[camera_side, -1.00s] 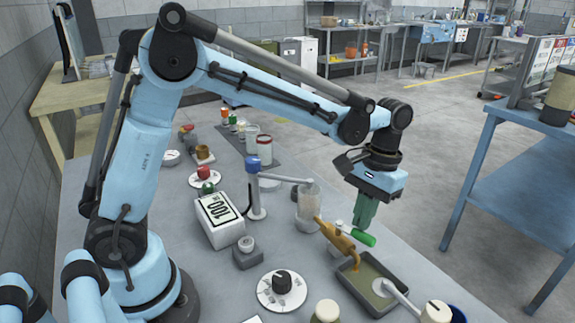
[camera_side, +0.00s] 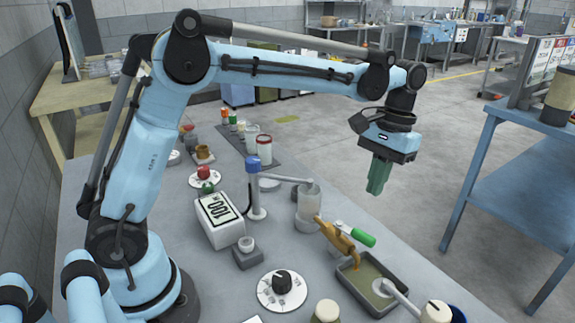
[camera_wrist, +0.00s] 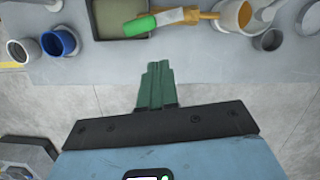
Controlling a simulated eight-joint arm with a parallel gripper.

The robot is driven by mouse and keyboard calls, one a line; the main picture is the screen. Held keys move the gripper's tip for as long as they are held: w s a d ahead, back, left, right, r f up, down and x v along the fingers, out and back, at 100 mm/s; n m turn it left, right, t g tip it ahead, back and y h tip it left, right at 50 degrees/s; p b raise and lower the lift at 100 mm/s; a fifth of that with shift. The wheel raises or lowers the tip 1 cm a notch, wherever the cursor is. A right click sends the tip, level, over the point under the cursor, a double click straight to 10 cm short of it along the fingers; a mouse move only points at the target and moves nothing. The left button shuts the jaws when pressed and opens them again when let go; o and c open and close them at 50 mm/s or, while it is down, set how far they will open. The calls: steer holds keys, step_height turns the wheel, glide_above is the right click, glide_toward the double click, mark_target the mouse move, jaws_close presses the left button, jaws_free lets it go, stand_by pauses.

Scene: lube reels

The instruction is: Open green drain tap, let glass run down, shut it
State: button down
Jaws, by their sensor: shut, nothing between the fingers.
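The drain tap is a brass body (camera_side: 334,236) with a green handle (camera_side: 363,239) on a metal lever, beside the foot of the sight glass (camera_side: 309,203). Its spout curves down over a grey tray (camera_side: 383,312) with olive liquid; I cannot tell whether liquid is running. The glass looks cloudy and its level is not clear. In the wrist view, the green handle (camera_wrist: 139,26) lies to the left of the brass body (camera_wrist: 200,16), both at the top. My gripper (camera_side: 376,192) has green fingers, shut and empty, raised above and clear of the handle; it also shows in the wrist view (camera_wrist: 159,66).
A blue-capped post (camera_side: 255,190) with a side arm reaches toward the glass. A blue cup (camera_wrist: 59,42) is near the tray. The bench's edge is beneath my gripper.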

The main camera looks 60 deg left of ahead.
step_height(320, 180, up, 6)
steer(key=w, duration=0.1)
steer(key=shift+a+r, duration=0.15)
steer(key=shift+r, duration=0.05)
stand_by(0.4)
steer(key=s+a+f+m+t, duration=0.1)
steer(key=s+a+f+t, duration=0.3)
steer(key=s, duration=0.4)
steer(key=s+a+f+m+t, duration=0.1)
steer(key=s+a+f+t, duration=0.2)
steer(key=s+t, duration=0.3)
step_height(320, 180, up, 8)
steer(key=r+n+g, duration=0.1)
steer(key=n+g, duration=0.2)
steer(key=g, duration=0.3)
glide_above(354, 233)
steer(key=w, duration=0.2)
steer(key=shift+y, duration=0.4)
steer(key=shift+s+d+f, duration=0.1)
steer(key=shift+d+f, duration=0.05)
steer(key=shift+f, duration=3.25)
steer(key=shift+s+d+f, duration=0.1)
steer(key=shift+d+f, duration=0.05)
steer(key=shift+f, duration=3.2)
